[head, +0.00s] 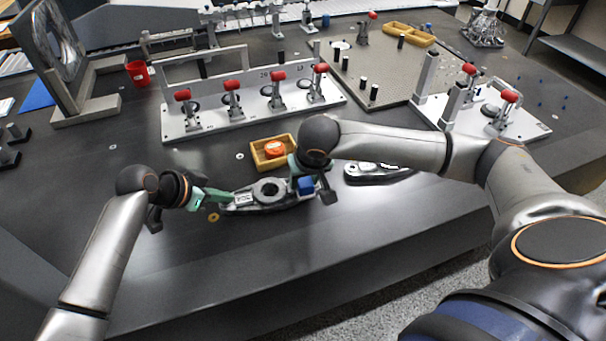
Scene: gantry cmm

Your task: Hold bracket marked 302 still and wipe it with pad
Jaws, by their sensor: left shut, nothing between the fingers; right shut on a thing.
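A dark grey bracket (268,191) with a round hole and a small white label lies on the table in the middle; the label is too small to read surely. My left gripper (222,197), with green fingers, is shut and empty at the bracket's left end, close to it or touching; I cannot tell which. My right gripper (304,176) is shut on a blue pad (306,186) at the bracket's right end. The pad is low over or against that end; contact is not clear. The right gripper partly hides that end.
A second bracket (372,172) lies to the right. A yellow tray (257,157) holding an orange round item sits just behind. Fixture plates with red-handled clamps (252,118) stand farther back. A small brass ring (213,217) lies in front. The table's front is mostly clear.

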